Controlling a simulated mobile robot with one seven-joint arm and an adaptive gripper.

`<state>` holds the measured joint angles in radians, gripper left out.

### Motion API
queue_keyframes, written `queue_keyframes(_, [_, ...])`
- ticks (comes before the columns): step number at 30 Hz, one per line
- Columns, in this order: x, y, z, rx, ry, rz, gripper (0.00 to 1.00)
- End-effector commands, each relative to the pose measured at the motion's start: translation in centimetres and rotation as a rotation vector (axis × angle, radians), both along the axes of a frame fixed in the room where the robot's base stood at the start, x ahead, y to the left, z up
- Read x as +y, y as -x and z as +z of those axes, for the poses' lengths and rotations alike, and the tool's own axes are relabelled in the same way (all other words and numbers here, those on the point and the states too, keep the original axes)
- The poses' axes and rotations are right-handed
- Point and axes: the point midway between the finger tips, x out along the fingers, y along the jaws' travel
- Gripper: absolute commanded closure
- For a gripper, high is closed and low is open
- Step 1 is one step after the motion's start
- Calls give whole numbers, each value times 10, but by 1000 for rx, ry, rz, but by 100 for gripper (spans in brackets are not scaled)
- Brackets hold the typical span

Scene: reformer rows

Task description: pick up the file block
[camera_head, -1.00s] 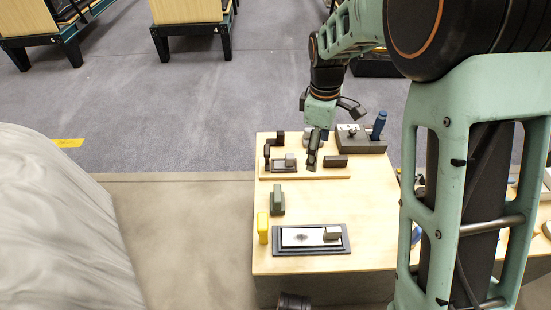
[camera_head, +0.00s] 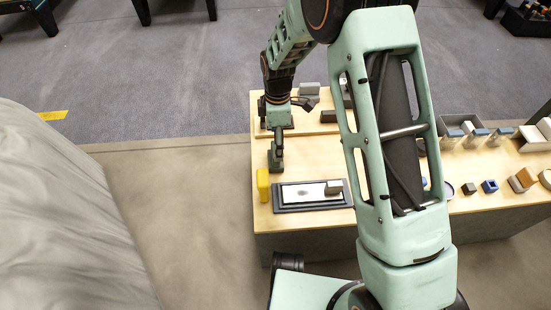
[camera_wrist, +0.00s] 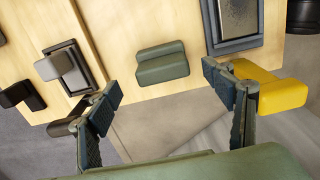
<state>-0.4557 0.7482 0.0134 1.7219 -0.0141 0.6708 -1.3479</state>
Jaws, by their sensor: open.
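A dark green stepped block, which looks like the file block (camera_head: 274,162), stands near the left edge of the wooden table. It also shows in the wrist view, where the file block (camera_wrist: 162,64) rests on the wood, its whole top in sight. My gripper (camera_head: 279,147) is above it and partly covers it in the head view. In the wrist view my gripper (camera_wrist: 166,95) is open and empty, one finger to each side below the block. The block lies ahead of the gap, apart from the fingers.
A yellow block (camera_head: 263,185) stands close by; in the wrist view it is partly behind the right finger. A dark-rimmed plate (camera_head: 288,207) carries a grey block (camera_head: 334,187). Another grey block (camera_wrist: 62,66) sits on a framed plate at left. Small blocks (camera_head: 489,186) stand farther right.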

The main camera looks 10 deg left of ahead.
Motion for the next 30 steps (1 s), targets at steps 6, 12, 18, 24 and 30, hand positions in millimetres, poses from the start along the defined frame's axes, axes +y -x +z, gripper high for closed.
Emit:
queue_keyframes(6, [3,4,-37,2,3,1,25])
queue_keyframes(12, [4,3,-44,-1,1,0,25])
queue_keyframes(18, [4,3,-43,0,1,0,35])
queue_keyframes(24, [4,3,-43,0,1,0,57])
queue_keyframes(30, [4,3,-43,0,0,0,74])
